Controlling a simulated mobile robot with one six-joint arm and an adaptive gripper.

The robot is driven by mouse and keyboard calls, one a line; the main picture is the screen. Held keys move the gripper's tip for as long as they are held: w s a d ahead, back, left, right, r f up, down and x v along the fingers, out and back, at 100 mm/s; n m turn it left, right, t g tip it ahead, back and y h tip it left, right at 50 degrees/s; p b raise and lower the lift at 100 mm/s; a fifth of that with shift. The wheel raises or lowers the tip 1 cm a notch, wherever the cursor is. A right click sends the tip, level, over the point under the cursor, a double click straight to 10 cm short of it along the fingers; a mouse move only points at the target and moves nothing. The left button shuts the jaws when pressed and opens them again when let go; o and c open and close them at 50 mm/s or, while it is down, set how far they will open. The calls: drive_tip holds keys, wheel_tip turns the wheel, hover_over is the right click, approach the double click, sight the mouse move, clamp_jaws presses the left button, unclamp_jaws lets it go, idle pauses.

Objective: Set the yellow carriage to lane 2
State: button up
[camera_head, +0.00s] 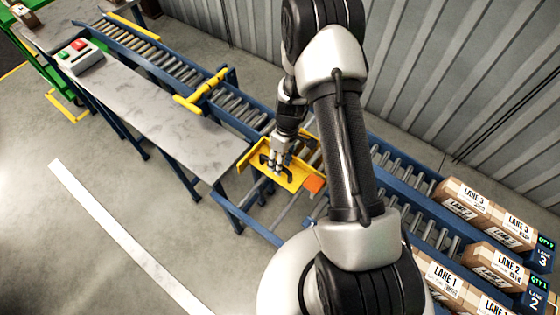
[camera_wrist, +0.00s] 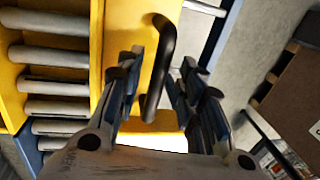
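The yellow carriage (camera_head: 262,146) sits on blue cross rails at the end of the infeed roller conveyor, partly hidden by my arm. An orange piece (camera_head: 313,184) shows at its near right corner. Its black handle (camera_wrist: 160,65) stands up from the yellow plate (camera_wrist: 121,35). My gripper (camera_head: 275,166) is down at the carriage. In the wrist view, its fingers (camera_wrist: 160,88) are apart, one on each side of the handle, with gaps visible. Lane 2 (camera_head: 440,235) is the middle outfeed roller lane. My arm hides its start, so I cannot tell which lane the carriage lines up with.
Cartons marked lane 3 (camera_head: 470,197), lane 2 (camera_head: 500,262) and lane 1 (camera_head: 445,280) stand at the lane ends. A yellow gate (camera_head: 200,92) crosses the infeed conveyor. A grey table (camera_head: 150,110) carries a button box (camera_head: 80,57). Open floor lies at the left.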

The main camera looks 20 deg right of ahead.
wheel_tip(320, 180, up, 12)
drive_tip(key=w+d, duration=0.1)
drive_tip(key=d, duration=0.1)
drive_tip(key=shift+w, duration=0.15)
idle(0.7)
drive_tip(key=s+a+r+m+t+h, duration=0.1)
drive_tip(key=s+a+r, duration=0.15)
drive_tip(key=r, duration=0.75)
drive_tip(key=s+a+r+m+t, duration=0.15)
drive_tip(key=s+r, duration=0.25)
drive_tip(key=r, duration=0.5)
drive_tip(key=s+r+m+t, duration=0.1)
drive_tip(key=s+r, duration=0.3)
drive_tip(key=s, duration=0.4)
drive_tip(key=s+r+m+t, duration=0.2)
drive_tip(key=s+r+m, duration=0.1)
drive_tip(key=s, duration=0.4)
drive_tip(key=shift+s+a+r+h, duration=0.35)
drive_tip(key=shift+a+r+h, duration=0.05)
drive_tip(key=shift+a+r, duration=0.05)
